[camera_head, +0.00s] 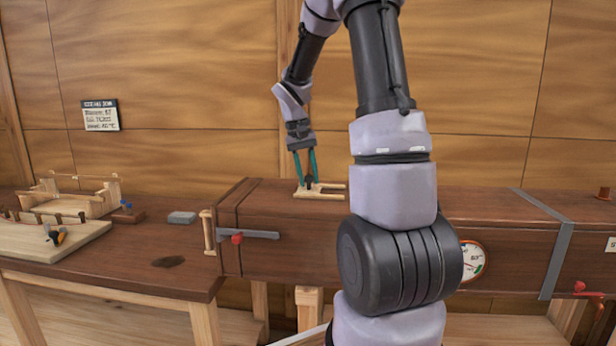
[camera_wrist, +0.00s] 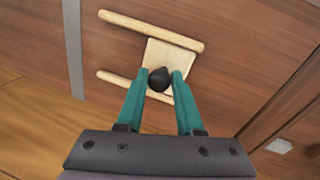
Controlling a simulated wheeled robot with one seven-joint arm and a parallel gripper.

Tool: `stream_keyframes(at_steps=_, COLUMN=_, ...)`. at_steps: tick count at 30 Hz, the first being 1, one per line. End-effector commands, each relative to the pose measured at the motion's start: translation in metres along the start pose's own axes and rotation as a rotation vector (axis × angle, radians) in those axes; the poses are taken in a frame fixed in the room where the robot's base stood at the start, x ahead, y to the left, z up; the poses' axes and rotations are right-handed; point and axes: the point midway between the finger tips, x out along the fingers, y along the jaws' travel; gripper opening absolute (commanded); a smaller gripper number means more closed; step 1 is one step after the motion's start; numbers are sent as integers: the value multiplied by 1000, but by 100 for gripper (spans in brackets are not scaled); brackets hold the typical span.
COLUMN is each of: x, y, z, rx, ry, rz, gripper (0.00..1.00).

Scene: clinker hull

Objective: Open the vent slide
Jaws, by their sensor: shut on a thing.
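The vent slide is a pale wooden plate (camera_wrist: 172,57) between two pale rails (camera_wrist: 150,30) on top of the long brown wooden box. A dark round knob (camera_wrist: 159,79) stands on the plate. My gripper (camera_wrist: 161,76) has its two teal fingers shut on the knob, one finger on each side. In the head view my gripper (camera_head: 307,182) reaches down to the vent slide (camera_head: 324,194) from above. The slide's right end is partly hidden there by my arm.
The long box (camera_head: 290,208) has a dial gauge (camera_head: 472,261), a grey strap and a red-knobbed latch (camera_head: 238,237). A workbench (camera_head: 130,252) at left holds a wooden frame, a board and a grey block (camera_head: 182,217). A sign (camera_head: 101,115) hangs on the wall.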

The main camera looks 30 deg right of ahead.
Motion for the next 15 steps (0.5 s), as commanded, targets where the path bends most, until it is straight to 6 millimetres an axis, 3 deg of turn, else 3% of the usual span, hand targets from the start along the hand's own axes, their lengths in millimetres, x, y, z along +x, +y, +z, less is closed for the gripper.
stream_keyframes(at_steps=15, x=0, y=5, z=0, rx=2, ry=1, rz=0, gripper=0)
